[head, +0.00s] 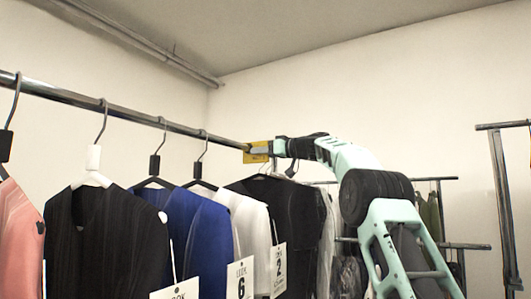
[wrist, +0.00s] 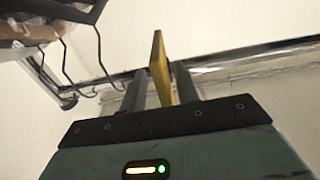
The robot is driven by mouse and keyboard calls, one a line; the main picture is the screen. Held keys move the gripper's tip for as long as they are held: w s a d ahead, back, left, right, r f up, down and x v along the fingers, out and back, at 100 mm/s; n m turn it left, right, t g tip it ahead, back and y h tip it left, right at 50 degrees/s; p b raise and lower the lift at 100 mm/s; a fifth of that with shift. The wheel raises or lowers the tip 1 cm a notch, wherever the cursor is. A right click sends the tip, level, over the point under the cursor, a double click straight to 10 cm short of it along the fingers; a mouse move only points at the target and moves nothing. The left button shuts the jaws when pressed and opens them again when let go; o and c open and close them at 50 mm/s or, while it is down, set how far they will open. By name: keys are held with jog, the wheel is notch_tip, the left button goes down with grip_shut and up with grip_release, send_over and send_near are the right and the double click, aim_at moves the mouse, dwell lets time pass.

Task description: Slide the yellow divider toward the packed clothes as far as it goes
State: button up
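The yellow divider (head: 255,157) hangs on the clothes rail, just beyond the black garment, at the end of the row of packed clothes (head: 150,235). My gripper (head: 258,150) is at the divider, reaching in from the right. In the wrist view the divider (wrist: 159,68) stands nearly edge-on between the two fingers of my gripper (wrist: 161,85). The fingers are apart, with a narrow gap showing beside the divider, so they look open around it. Whether one finger touches it I cannot tell.
The rail (head: 50,92) runs from the near left toward the back wall. Several hanger hooks (wrist: 98,62) sit on it left of my gripper in the wrist view. Tags such as the "6" card (head: 240,280) hang in front. Another rack (head: 487,127) stands at right.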

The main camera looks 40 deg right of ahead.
jog(key=b+v, duration=0.8)
jog(key=v, duration=0.9)
jog(key=shift+s, duration=0.2)
